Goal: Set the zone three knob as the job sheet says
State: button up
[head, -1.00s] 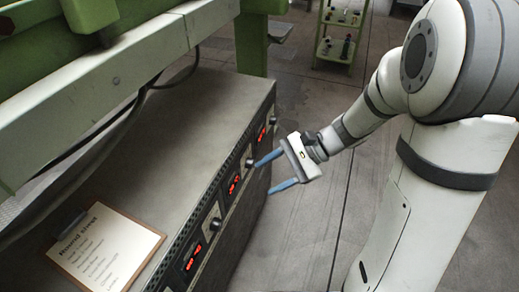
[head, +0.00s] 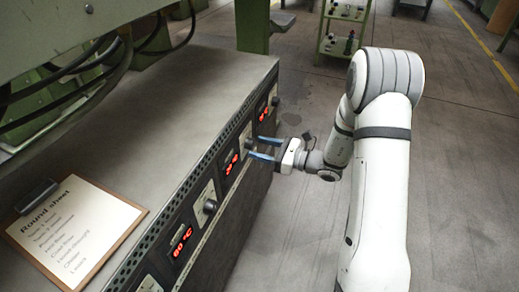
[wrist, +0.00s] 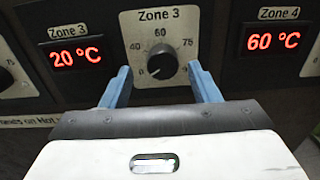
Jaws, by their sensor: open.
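The zone three knob (wrist: 162,64) is a dark round knob on a pale plate labelled "Zone 3", in the wrist view. Its scale shows 40, 60 and 75, and a pale mark is at its lower left. The Zone 3 display (wrist: 76,53) left of it reads 20 °C. My gripper (wrist: 160,76) is open, its blue fingers on either side of the knob, lower in the picture; contact cannot be told. In the head view my gripper (head: 257,148) is at the panel front. The sheet (head: 75,230), headed "Round sheet", lies on a clipboard; its lines are too small to read.
The Zone 4 display (wrist: 273,41) reads 60 °C. Another knob (head: 210,207) and a display (head: 180,241) sit nearer on the same panel. A green shelf cart (head: 343,28) stands at the back. The floor right of the cabinet is clear around my arm.

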jog(key=shift+x, duration=1.1)
jog(key=shift+c, duration=0.3)
jog(key=c, duration=0.9)
jog(key=shift+d+f, duration=0.1)
jog(key=shift+d, duration=0.45)
jog(key=shift+c, duration=0.3)
jog(key=shift+s+a, duration=0.1)
jog(key=shift+a, duration=0.45)
